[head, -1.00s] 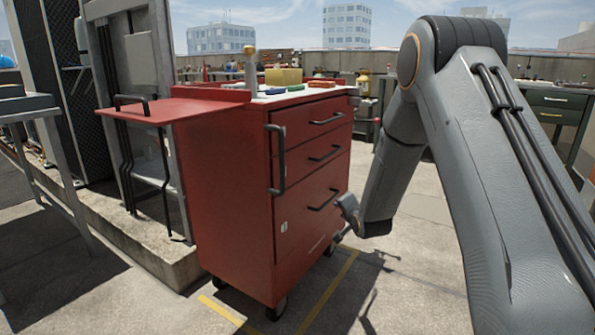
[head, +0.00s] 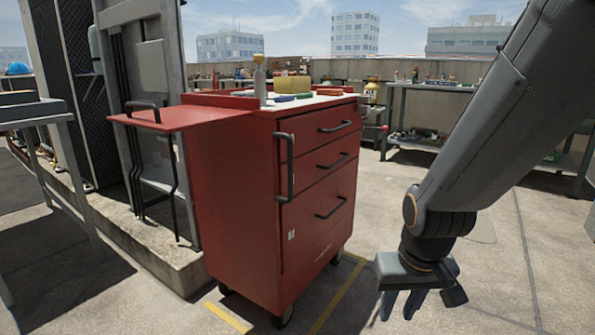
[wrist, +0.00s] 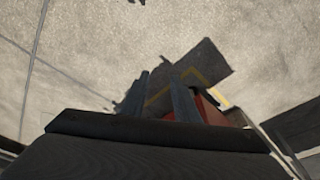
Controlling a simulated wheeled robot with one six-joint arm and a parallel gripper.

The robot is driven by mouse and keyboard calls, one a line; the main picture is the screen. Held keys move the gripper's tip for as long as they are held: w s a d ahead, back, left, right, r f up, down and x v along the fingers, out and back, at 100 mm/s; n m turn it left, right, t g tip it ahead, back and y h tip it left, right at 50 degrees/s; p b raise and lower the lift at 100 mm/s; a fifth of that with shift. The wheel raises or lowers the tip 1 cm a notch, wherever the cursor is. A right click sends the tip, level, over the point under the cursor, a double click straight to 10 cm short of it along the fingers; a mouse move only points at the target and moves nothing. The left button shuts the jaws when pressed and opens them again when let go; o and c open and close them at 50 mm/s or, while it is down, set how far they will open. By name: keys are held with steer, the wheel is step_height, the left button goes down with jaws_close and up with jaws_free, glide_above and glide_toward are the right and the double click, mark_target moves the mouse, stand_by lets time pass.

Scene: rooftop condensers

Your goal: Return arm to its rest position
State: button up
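My gripper (head: 398,308) hangs at the lower right in the head view, pointing down over the concrete floor, to the right of the red tool cart. In the wrist view its two fingers (wrist: 158,88) stand apart with only floor and shadow seen between them. It is open and empty. My arm comes down from the upper right of the head view, its upper end out of the frame.
The red tool cart (head: 240,195) has a side shelf (head: 180,118), its drawers shut and small items on top. A grey bench (head: 440,88) stands at the back right. A metal table (head: 35,112) is at left. The floor (head: 500,240) at right is clear.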

steer(key=s+a+r+n+g+y, duration=0.1)
steer(key=s+a+r+n, duration=0.15)
steer(key=s+a, duration=0.35)
steer(key=s+a+r+n+g+p, duration=0.1)
steer(key=s+a+r, duration=0.3)
steer(key=a, duration=0.3)
steer(key=s+a+r+n+g+y, duration=0.1)
steer(key=s+a+r+n, duration=0.15)
steer(key=s+a, duration=0.35)
steer(key=d+r+m+h+p, duration=0.1)
steer(key=d+r+m+p, duration=0.2)
steer(key=d+r+p, duration=0.6)
steer(key=d+r+m+h+p, duration=0.1)
steer(key=d+r+m+p, duration=0.2)
steer(key=d+r+p, duration=0.7)
step_height(320, 180, up, 7)
steer(key=w+p, duration=0.1)
steer(key=p, duration=1.4)
steer(key=shift+f, duration=0.2)
